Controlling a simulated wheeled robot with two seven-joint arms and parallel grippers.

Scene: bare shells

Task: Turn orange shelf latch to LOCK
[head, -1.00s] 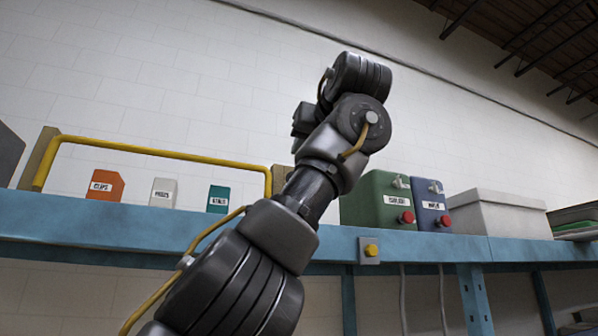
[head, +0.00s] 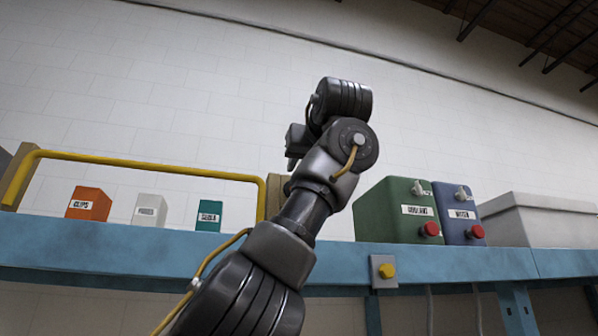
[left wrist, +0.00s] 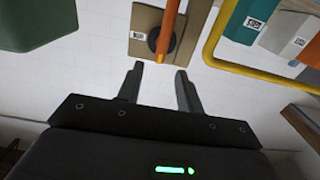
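The orange latch (left wrist: 170,25) shows in the left wrist view as a bar at the top, crossing a dark round pivot on a tan plate (left wrist: 146,20) with a small label. In the head view the tan plate (head: 277,192) shows partly behind my arm, and the orange latch is hidden there. My left gripper (left wrist: 159,73) is open and empty, with its two fingers pointing toward the latch and apart from it. In the head view the end of my left arm rises above the shelf, its fingers mostly hidden. My right gripper is not in view.
A yellow rail (head: 150,165) runs left of the plate, with orange (head: 89,204), white (head: 150,210) and teal (head: 208,215) boxes behind it. A blue shelf beam (head: 120,262) carries a yellow button (head: 387,271).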

